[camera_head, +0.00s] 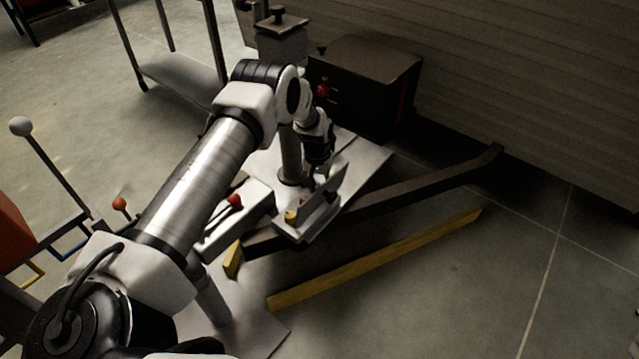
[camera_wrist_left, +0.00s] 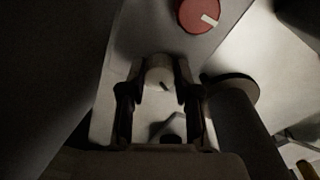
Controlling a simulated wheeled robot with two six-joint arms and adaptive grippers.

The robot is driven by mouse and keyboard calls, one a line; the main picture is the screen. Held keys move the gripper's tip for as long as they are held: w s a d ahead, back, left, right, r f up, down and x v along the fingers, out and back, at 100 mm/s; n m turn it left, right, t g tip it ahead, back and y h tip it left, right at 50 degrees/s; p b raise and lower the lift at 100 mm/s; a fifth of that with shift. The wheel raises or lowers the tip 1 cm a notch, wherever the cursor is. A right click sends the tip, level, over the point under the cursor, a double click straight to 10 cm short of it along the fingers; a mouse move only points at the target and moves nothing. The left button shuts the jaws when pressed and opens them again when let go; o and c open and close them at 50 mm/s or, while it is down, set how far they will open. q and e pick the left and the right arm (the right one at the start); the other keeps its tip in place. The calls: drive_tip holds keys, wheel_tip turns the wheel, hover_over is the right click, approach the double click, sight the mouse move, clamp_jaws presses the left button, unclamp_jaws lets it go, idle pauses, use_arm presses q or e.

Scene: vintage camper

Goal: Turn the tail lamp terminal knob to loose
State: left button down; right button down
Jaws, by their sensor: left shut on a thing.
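My left gripper (camera_wrist_left: 158,98) is shut on a pale round knob (camera_wrist_left: 158,72) with a short dark mark, one finger on each side of it. The knob sits on a light grey panel (camera_wrist_left: 112,62). A red round knob (camera_wrist_left: 199,13) with a white pointer line stands on the same panel, above and right of the fingers. No label can be read, so I cannot tell which one is named for the tail lamp. In the head view my left gripper (camera_head: 311,178) points down behind an upright grey plate (camera_head: 325,196). My right gripper is not in view.
A dark box (camera_head: 368,78) with a red knob stands behind the gripper, against the ribbed camper wall (camera_head: 520,75). A dark drawbar (camera_head: 420,192) and a yellow bar (camera_head: 375,260) lie in front. A red-knobbed lever (camera_head: 235,200) is left of the plate.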

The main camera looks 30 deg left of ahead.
sight(318, 186)
use_arm(q)
drive_tip(key=shift+n, duration=0.5)
drive_tip(key=c, duration=0.8)
unclamp_jaws()
drive_tip(key=r, duration=1.2)
drive_tip(key=shift+s+a, duration=0.1)
drive_tip(key=shift+a, duration=0.15)
